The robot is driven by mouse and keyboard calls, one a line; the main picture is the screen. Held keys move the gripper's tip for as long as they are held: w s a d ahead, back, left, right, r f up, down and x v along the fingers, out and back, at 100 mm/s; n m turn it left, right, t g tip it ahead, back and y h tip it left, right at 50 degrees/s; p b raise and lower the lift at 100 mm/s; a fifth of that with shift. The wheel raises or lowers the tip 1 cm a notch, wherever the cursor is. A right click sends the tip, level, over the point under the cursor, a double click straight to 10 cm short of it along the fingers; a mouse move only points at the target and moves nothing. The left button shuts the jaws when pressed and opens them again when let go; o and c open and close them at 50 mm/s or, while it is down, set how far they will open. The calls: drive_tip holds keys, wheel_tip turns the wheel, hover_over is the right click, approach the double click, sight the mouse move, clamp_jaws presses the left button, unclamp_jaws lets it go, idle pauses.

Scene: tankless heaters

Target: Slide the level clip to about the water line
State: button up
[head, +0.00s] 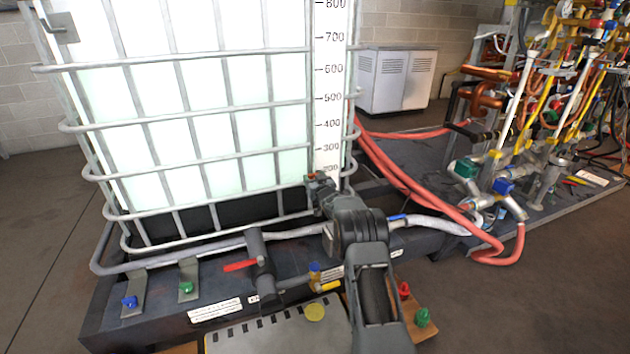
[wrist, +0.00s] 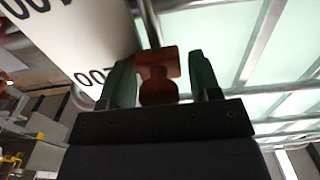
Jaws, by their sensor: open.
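The level clip (wrist: 158,68) is a red-brown piece with a rounded knob, beside the white scale strip (head: 329,95). The strip has black numbers up to at least 800, and the clip is low on it, near the 200 mark. My gripper (wrist: 160,76) is open, with one green finger on each side of the clip; I cannot tell whether they touch it. In the head view my gripper (head: 320,187) is at the foot of the strip and hides most of the clip. The caged tank (head: 215,140) is pale above and dark at the bottom; I cannot tell whether that edge is the water line.
Grey cage bars (head: 200,158) run across the tank beside the strip. A red hose (head: 400,178) curves to the right of my arm. A red-handled valve (head: 258,262) stands on the dark skid at front. Pipework (head: 490,190) fills the right. Floor is clear at left.

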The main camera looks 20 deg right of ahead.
drive_tip(key=shift+c, duration=0.4)
drive_tip(key=c, duration=0.9)
drive_tip(key=shift+d, duration=0.2)
clamp_jaws()
drive_tip(key=shift+a+r, duration=0.1)
drive_tip(key=shift+a, duration=0.05)
wheel_tip(320, 180, up, 44)
drive_tip(key=p, duration=3.1)
drive_tip(key=shift+p, duration=0.3)
drive_tip(key=o, duration=1)
unclamp_jaws()
